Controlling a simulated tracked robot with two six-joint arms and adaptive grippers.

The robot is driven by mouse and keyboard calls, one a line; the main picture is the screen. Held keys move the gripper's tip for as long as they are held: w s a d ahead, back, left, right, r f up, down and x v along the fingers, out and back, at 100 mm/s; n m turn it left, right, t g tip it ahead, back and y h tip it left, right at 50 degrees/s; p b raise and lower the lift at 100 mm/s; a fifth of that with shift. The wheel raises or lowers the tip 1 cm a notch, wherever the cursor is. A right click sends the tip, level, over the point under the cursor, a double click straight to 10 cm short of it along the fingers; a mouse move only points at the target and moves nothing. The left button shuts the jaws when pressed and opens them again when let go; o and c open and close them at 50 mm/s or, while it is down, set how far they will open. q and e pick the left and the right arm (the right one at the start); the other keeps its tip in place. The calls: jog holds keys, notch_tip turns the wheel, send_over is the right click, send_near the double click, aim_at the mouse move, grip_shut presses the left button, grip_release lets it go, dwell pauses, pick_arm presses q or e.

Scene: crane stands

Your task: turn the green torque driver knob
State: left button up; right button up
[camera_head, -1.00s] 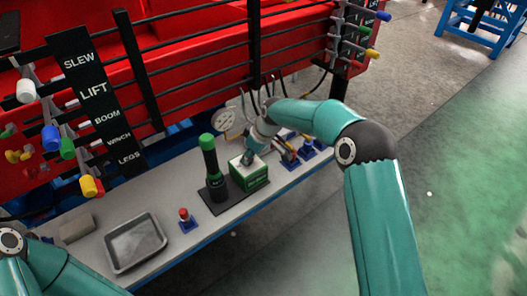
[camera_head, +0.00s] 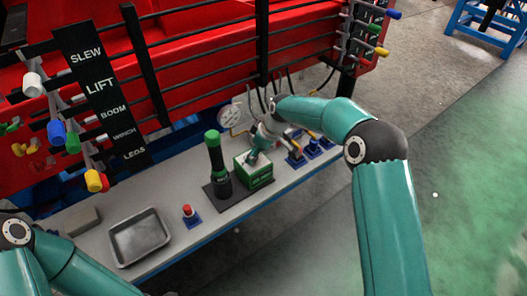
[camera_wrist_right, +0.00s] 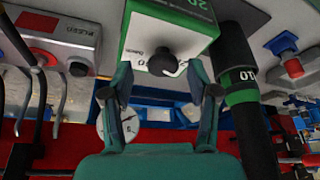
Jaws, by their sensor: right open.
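A green-and-white box (camera_head: 254,172) stands on the bench beside a black upright cylinder with a green top (camera_head: 212,137). In the right wrist view the box (camera_wrist_right: 178,25) has a dark round knob (camera_wrist_right: 163,63) on its face. My right gripper (camera_wrist_right: 159,92) is open there, its two fingers spread to either side of the knob and apart from it. The cylinder with its green band (camera_wrist_right: 240,95) is just right of the fingers. In the head view my right gripper (camera_head: 254,156) is at the box and partly hides it. My left arm shows at bottom left, its gripper out of frame.
A grey tray (camera_head: 140,256), a grey block (camera_head: 82,221) and a red button on a blue base (camera_head: 190,213) are on the bench to the left. A gauge (camera_head: 230,116) stands behind. Blue-based parts (camera_head: 296,158) are to the right. Red rails run behind.

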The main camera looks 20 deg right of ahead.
jog(key=v, duration=1.1)
jog(key=shift+s, duration=0.1)
